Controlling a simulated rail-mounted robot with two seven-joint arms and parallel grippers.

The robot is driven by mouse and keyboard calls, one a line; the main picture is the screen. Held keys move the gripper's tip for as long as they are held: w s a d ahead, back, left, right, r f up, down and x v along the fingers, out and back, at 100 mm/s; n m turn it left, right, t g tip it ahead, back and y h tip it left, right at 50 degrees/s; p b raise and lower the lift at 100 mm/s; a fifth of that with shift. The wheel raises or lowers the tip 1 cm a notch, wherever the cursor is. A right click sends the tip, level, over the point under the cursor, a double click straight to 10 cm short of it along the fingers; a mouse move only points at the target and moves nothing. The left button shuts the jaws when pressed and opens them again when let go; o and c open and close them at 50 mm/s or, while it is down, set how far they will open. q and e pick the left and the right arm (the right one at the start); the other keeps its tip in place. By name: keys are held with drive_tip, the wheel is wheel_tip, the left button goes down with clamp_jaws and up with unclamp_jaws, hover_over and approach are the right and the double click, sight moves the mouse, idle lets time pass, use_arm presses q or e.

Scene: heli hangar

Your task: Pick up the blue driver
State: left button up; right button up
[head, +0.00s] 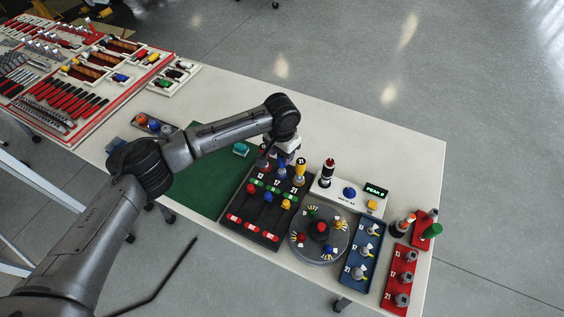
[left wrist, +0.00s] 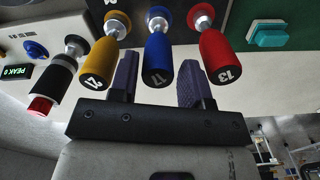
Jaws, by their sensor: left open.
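The blue driver (left wrist: 158,60), marked 17, stands in the dark rack (head: 262,238) between the red driver (left wrist: 214,58), marked 13, and the yellow driver (left wrist: 98,62), marked 21. In the head view the blue driver (head: 282,170) is partly hidden under my left gripper (head: 284,158). In the left wrist view my left gripper (left wrist: 160,84) is open, with one finger on each side of the blue handle and gaps showing. The red driver is just outside the right finger, the yellow one just outside the left. My right gripper is out of view.
A black-and-red driver (head: 327,172) stands by the PEAK display (head: 376,190). A round turntable (head: 320,234), a blue tray (head: 362,252) and a red tray (head: 401,278) are to the right. A teal block (head: 241,149) lies on the green mat (head: 206,180). The far table edge is clear.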

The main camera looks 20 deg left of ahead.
use_arm(q)
wheel_tip(320, 180, down, 4)
drive_tip(key=shift+s+d+r+b, duration=0.1)
drive_tip(key=shift+d+b, duration=0.05)
drive_tip(key=shift+b, duration=0.25)
drive_tip(key=shift+r, duration=0.1)
drive_tip(key=c, duration=0.7)
drive_tip(key=shift+o, duration=0.2)
